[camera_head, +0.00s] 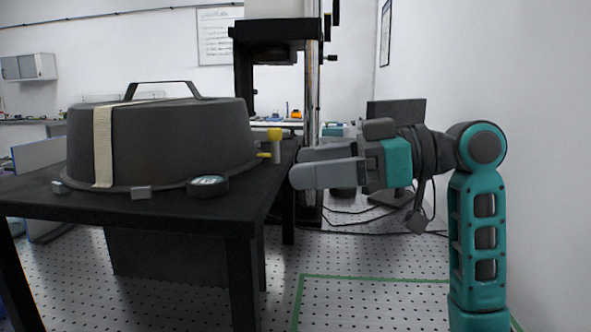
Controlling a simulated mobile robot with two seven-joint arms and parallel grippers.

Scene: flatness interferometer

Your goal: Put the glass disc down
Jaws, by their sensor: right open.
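A small round, dark-rimmed piece with a pale greenish top (208,182) lies on the black table (225,215) near its front right corner. It may be the glass disc, but I cannot tell for sure. My right gripper (297,170) is to the right of the table, its grey fingers pointing left towards the table's right edge. The fingers are open and no object shows between them. The gripper is clear of the round piece, with a gap between them. My left gripper is not in view.
A large dark lidded tub (185,140) with a handle and a beige strap fills most of the tabletop. A yellow-capped post (274,145) stands at the table's right side. A tall black frame (243,75) rises behind. A dark monitor (395,112) is behind my right arm.

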